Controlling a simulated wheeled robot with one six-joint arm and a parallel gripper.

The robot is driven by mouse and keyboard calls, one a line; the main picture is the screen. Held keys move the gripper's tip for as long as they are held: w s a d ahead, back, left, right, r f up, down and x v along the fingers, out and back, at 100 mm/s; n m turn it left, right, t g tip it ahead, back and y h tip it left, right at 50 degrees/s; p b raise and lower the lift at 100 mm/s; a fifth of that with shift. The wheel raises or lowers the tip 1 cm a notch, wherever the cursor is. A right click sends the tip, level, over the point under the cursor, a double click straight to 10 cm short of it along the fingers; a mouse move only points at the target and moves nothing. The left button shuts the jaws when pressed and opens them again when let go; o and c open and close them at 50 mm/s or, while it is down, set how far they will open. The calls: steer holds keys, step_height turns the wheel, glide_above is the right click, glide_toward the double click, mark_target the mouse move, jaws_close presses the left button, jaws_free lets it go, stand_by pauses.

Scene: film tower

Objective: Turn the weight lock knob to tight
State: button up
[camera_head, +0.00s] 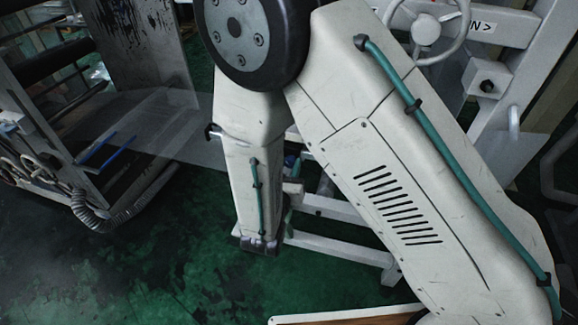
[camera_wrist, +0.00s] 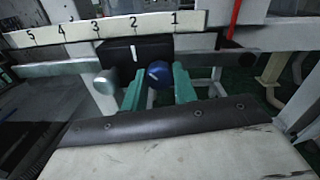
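A round blue knob (camera_wrist: 159,73) shows in the wrist view, at the lower right of a black sliding block (camera_wrist: 118,50) with a white pointer mark. The block sits on a beam under a pale scale (camera_wrist: 105,30) numbered 5 to 1, its pointer between 3 and 2. My gripper (camera_wrist: 159,75) has its two teal fingers apart, one on each side of the blue knob. Contact with the knob cannot be made out. No tight or loose marking is legible. In the head view my arm hides the knob and scale.
A grey rounded piece (camera_wrist: 105,82) sticks out left of my fingers. A red strip (camera_wrist: 233,25) hangs at the right. In the head view, a handwheel (camera_head: 427,30) is on the white frame at upper right, and a machine with a corrugated hose (camera_head: 92,215) stands left. Green floor (camera_head: 150,270) is open at lower left.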

steer(key=shift+m, duration=0.4)
steer(key=m, duration=0.3)
steer(key=shift+m, duration=0.4)
steer(key=m, duration=0.4)
steer(key=shift+m, duration=0.3)
steer(key=m, duration=0.4)
steer(key=shift+f+m, duration=0.1)
steer(key=shift+m, duration=0.2)
steer(key=m, duration=0.4)
steer(key=shift+h, duration=0.3)
steer(key=shift+m, duration=0.4)
steer(key=o, duration=1)
